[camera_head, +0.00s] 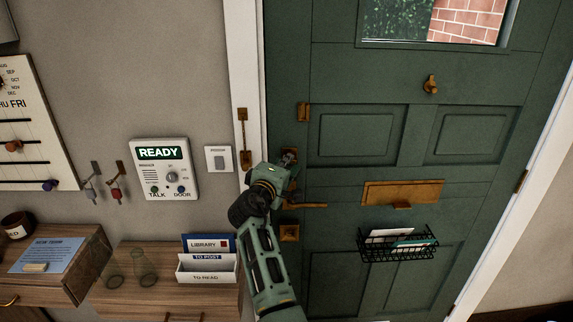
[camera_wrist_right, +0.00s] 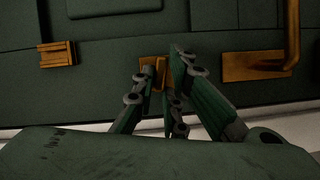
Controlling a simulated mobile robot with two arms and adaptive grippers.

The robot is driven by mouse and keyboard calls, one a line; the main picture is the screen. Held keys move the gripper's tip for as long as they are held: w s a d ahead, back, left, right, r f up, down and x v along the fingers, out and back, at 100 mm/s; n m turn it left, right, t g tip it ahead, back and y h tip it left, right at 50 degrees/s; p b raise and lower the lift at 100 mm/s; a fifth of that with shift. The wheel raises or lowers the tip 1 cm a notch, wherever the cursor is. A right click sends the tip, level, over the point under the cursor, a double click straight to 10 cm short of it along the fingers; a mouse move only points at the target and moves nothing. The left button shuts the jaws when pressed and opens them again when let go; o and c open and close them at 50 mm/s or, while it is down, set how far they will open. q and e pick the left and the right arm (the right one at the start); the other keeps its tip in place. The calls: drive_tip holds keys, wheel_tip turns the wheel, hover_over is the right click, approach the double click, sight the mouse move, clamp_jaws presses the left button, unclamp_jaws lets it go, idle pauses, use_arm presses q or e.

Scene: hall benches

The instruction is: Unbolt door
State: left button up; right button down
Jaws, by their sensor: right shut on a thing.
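The green door (camera_head: 355,178) is closed in its white frame. My right gripper (camera_head: 286,165) is at the door's left edge, shut on a small brass bolt fitting (camera_head: 290,153). In the wrist view, my right gripper's fingers (camera_wrist_right: 163,72) straddle this brass bolt fitting (camera_wrist_right: 149,72), and hide part of it. The bolt's exact position is hidden. The brass door handle (camera_head: 308,206) is just below the gripper in the head view; its plate and lever also show in the wrist view (camera_wrist_right: 252,66). My left gripper is not in view.
A brass bracket (camera_head: 303,112) is above the gripper on the door, and a chain (camera_head: 243,130) hangs on the frame. A lower brass lock (camera_head: 289,232) is below the handle. A wire basket (camera_head: 398,246) hangs on the door. A wooden bench (camera_head: 130,303) stands left.

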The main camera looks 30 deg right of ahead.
drive_tip(key=m+y+p, duration=0.2)
drive_tip(key=m, duration=0.1)
drive_tip(key=m+y+p, duration=0.1)
drive_tip(key=m+y, duration=0.1)
drive_tip(key=m, duration=0.2)
drive_tip(key=m+t+y+p, duration=0.1)
drive_tip(key=m+y+p, duration=0.1)
drive_tip(key=m, duration=0.2)
drive_tip(key=shift+s+d+r+y+p, duration=0.25)
drive_tip(key=shift+s+d+y+p, duration=0.05)
drive_tip(key=shift+d+p, duration=0.1)
drive_tip(key=shift+m, duration=0.3)
idle(0.5)
drive_tip(key=c, duration=1.8)
unclamp_jaws()
drive_tip(key=shift+w, duration=0.1)
drive_tip(key=shift+r, duration=0.1)
